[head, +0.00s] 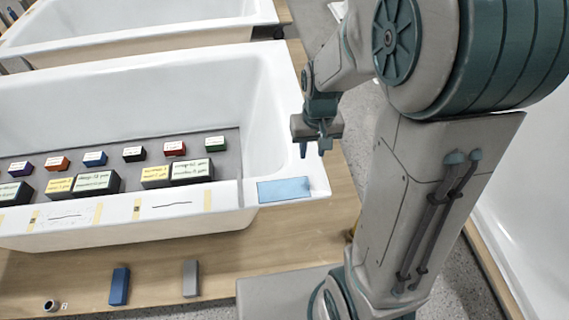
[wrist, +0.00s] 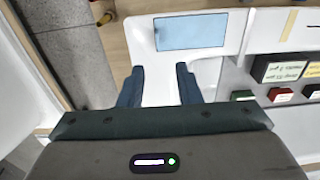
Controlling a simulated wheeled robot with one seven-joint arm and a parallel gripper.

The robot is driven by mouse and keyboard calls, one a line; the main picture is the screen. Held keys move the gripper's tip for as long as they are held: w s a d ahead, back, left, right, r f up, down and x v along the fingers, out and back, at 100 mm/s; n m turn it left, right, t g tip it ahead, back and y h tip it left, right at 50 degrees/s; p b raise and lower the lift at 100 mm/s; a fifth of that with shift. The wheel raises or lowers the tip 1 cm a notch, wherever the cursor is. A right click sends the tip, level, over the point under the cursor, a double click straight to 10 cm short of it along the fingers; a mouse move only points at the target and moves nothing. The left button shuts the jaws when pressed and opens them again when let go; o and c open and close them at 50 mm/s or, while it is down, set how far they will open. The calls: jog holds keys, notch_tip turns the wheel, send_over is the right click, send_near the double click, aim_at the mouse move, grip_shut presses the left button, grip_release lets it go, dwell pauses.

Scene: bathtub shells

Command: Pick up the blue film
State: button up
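The blue film is a flat light-blue sheet (head: 284,190) lying on the white rim at the near right corner of the middle bathtub shell (head: 240,60). It also shows whole in the wrist view (wrist: 190,31), at the top centre. My gripper (head: 313,150) is open and empty, fingers pointing down. It is above the tub's right rim, beyond the film and a little to its right in the head view. In the wrist view the two dark fingers (wrist: 159,80) stand apart, with white tub surface between them and the film beyond the tips.
Several labelled coloured blocks (head: 192,171) sit on a grey surface inside the tub. On the wooden board (head: 220,265) in front lie a blue block (head: 119,286), a grey block (head: 191,278) and a small cup-like piece (head: 50,305). Another tub (head: 130,18) stands behind.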

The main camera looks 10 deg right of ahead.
aim_at(308, 181)
jog(key=shift+g, duration=0.3)
jog(key=shift+w+d+f+p, duration=0.1)
jog(key=shift+w+f+p, duration=0.25)
jog(key=shift+f, duration=2.35)
jog(key=shift+w+d+f+p, duration=0.1)
jog(key=shift+w+f+p, duration=0.3)
jog(key=shift+f, duration=2.25)
jog(key=shift+w+f+p, duration=0.2)
jog(key=shift+f+p, duration=0.3)
jog(key=shift+f, duration=2.2)
grip_shut()
